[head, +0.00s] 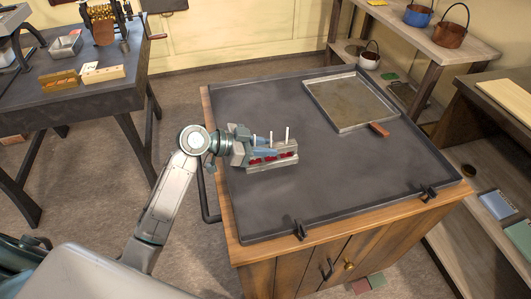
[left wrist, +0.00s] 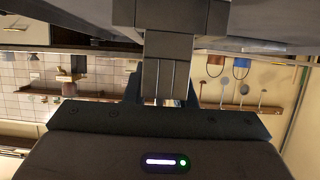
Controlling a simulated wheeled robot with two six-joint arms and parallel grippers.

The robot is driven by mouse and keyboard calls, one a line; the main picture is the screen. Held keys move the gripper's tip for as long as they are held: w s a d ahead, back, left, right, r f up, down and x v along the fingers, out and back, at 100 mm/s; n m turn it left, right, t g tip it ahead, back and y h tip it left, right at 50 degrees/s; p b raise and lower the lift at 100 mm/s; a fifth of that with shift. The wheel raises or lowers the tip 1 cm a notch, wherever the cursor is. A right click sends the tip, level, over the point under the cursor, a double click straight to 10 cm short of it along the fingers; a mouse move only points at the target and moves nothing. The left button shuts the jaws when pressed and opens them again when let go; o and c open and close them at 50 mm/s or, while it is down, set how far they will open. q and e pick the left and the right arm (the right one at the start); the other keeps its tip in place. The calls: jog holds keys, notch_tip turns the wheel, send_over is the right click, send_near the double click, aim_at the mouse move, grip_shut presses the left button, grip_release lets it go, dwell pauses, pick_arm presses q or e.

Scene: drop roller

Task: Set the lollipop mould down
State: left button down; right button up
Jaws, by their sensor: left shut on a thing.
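The lollipop mould (head: 272,157) is a grey metal block with red sweets and several white sticks standing up from it. It is at the left part of the dark slab (head: 340,199) on the wooden cabinet. My left gripper (head: 262,152) reaches in from the left and is shut on the mould. Whether the mould touches the slab or hangs just above it I cannot tell. In the left wrist view the mould is hard to make out around the fingers. My right gripper is not in view.
A square tray (head: 340,121) with a reddish handle lies at the slab's back right. Two dark clamps (head: 300,230) sit on the front rim. The slab's middle and front are clear. A dark table (head: 76,88) with a roller machine (head: 104,24) stands at the left.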

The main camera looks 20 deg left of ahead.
aim_at(266, 161)
pick_arm(q)
jog(key=shift+f+p, duration=0.4)
jog(key=shift+f, duration=1.35)
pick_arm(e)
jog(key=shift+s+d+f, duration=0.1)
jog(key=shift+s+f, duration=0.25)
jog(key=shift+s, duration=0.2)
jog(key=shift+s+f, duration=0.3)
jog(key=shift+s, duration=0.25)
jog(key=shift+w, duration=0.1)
pick_arm(q)
jog(key=c, duration=1.6)
grip_release()
jog(key=shift+f, duration=0.1)
jog(key=shift+c, duration=0.2)
jog(key=o, duration=0.4)
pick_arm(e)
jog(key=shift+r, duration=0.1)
pick_arm(q)
jog(key=shift+o, duration=0.2)
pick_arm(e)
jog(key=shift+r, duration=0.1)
